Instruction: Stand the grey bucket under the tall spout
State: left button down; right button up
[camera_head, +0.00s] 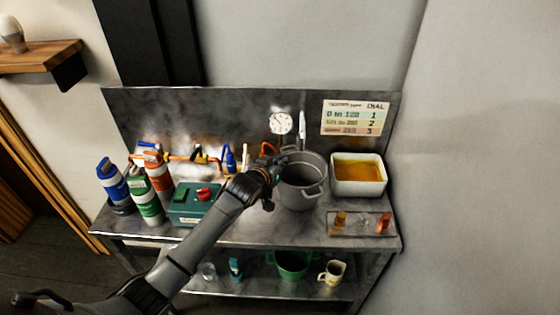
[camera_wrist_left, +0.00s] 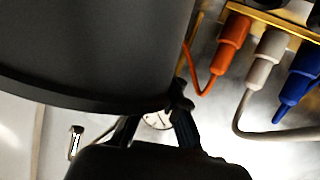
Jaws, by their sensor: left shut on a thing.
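The grey bucket (camera_head: 302,197) stands upright at the metal bench's right half, in front of the back panel; it fills the upper left of the left wrist view (camera_wrist_left: 90,45). My left gripper (camera_head: 275,165) is at the bucket's left rim and shut on it; its fingers (camera_wrist_left: 155,125) show at the bucket's edge in the wrist view. Whether it grips the rim or a handle is unclear. A pale upright pipe (camera_head: 302,124), seemingly the tall spout, is on the panel behind the bucket. Whether the bucket's base touches the bench is unclear. My right gripper is not in view.
A white tub of amber liquid (camera_head: 357,187) stands close right of the bucket. A small tray (camera_head: 348,231) lies in front. A green control box (camera_head: 188,215) and several bottles (camera_head: 147,203) stand left. A gauge (camera_head: 280,123) hangs behind.

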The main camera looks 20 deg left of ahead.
pick_arm(q)
jog(key=c, duration=1.4)
grip_release()
jog(key=shift+f, duration=0.1)
jog(key=shift+c, duration=0.2)
jog(key=b+v, duration=0.1)
jog(key=v, duration=1.1)
jog(key=shift+r, duration=0.25)
